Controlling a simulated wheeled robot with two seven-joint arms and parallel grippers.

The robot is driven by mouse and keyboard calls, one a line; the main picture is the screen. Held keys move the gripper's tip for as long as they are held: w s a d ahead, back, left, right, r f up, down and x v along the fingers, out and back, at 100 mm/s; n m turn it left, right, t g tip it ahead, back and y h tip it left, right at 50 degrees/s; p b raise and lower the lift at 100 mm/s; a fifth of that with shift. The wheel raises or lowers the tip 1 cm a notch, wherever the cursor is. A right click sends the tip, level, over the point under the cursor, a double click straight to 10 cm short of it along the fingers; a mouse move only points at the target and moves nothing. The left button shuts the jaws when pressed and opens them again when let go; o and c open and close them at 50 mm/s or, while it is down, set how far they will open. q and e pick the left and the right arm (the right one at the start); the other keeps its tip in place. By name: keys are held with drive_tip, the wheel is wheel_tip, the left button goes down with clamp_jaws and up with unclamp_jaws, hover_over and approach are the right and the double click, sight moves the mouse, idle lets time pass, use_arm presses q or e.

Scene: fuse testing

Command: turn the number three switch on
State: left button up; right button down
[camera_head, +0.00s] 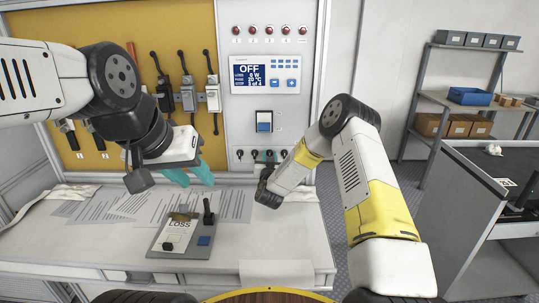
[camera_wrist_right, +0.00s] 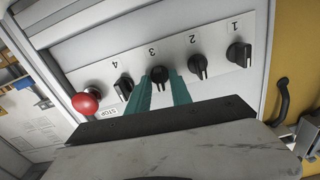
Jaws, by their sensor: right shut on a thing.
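The number three switch (camera_wrist_right: 158,74) is a black rotary knob on a white panel strip in the right wrist view, under the printed 3. My right gripper (camera_wrist_right: 161,88) is shut on it, with one teal finger on each side. The fingers hide part of the knob, so I cannot tell which way it is turned. In the head view my right gripper (camera_head: 265,160) reaches the knob row at the bottom of the control panel (camera_head: 308,112). My left gripper (camera_head: 190,173) is open and empty above the worktable, with its teal fingers apart.
Knobs one (camera_wrist_right: 240,54), two (camera_wrist_right: 198,66) and four (camera_wrist_right: 124,88) flank the switch. A red stop button (camera_wrist_right: 86,100) sits beside knob four. The display (camera_head: 250,76) reads OFF. Papers and a grey tester (camera_head: 185,238) lie on the table (camera_head: 110,255).

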drive_tip(key=m, duration=1)
drive_tip(key=shift+d+f+m, duration=0.1)
drive_tip(key=shift+d+m, duration=0.05)
drive_tip(key=shift+m, duration=0.25)
idle(0.4)
drive_tip(key=c, duration=1.5)
unclamp_jaws()
drive_tip(key=s, duration=0.7)
drive_tip(key=shift+s, duration=0.4)
